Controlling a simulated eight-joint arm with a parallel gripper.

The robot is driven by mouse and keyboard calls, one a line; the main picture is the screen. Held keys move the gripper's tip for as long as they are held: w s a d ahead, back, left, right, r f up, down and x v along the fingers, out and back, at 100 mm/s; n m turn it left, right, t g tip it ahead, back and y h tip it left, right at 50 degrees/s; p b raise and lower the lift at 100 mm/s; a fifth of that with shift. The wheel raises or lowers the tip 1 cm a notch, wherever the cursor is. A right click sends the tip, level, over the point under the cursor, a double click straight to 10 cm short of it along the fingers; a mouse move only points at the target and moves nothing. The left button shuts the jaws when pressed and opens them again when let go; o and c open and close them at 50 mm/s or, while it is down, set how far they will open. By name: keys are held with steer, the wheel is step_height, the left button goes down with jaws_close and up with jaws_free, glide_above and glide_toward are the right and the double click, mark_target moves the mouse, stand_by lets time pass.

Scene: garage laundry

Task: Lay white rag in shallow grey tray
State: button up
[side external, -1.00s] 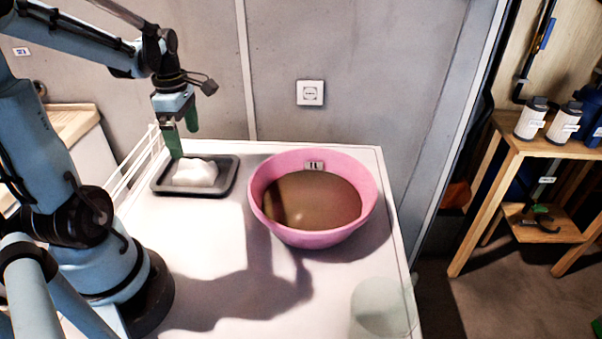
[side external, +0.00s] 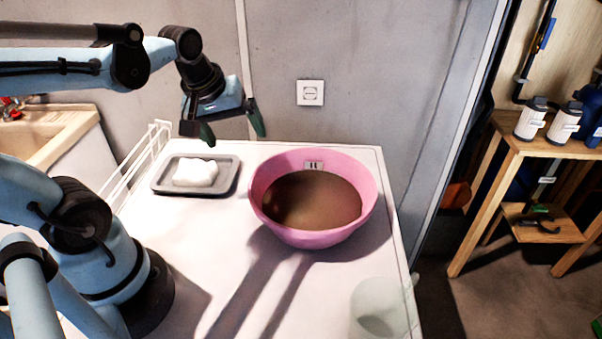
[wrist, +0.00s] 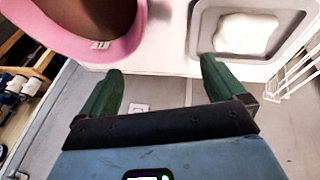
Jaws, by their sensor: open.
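The white rag (side external: 195,172) lies bunched inside the shallow grey tray (side external: 226,188) at the back left of the white worktop. In the wrist view the rag (wrist: 243,33) sits within the rim of the tray (wrist: 203,38) at the upper right. My gripper (side external: 236,130) is open and empty, raised above the worktop's back edge, to the right of the tray and clear of it. In the wrist view its green fingers (wrist: 160,85) are spread with nothing between them.
A pink basin (side external: 320,238) of brown liquid stands right of the tray. A translucent container (side external: 380,308) is at the front right corner. A white wire rack (side external: 140,160) borders the left edge. A wall socket (side external: 310,93) is behind. The worktop's front middle is free.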

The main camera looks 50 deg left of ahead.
steer(key=d+m+t+h, duration=0.1)
steer(key=d+m+t, duration=0.2)
steer(key=d+m, duration=0.5)
steer(key=shift+f+m, duration=0.25)
steer(key=shift+m, duration=0.85)
steer(key=shift+w, duration=0.1)
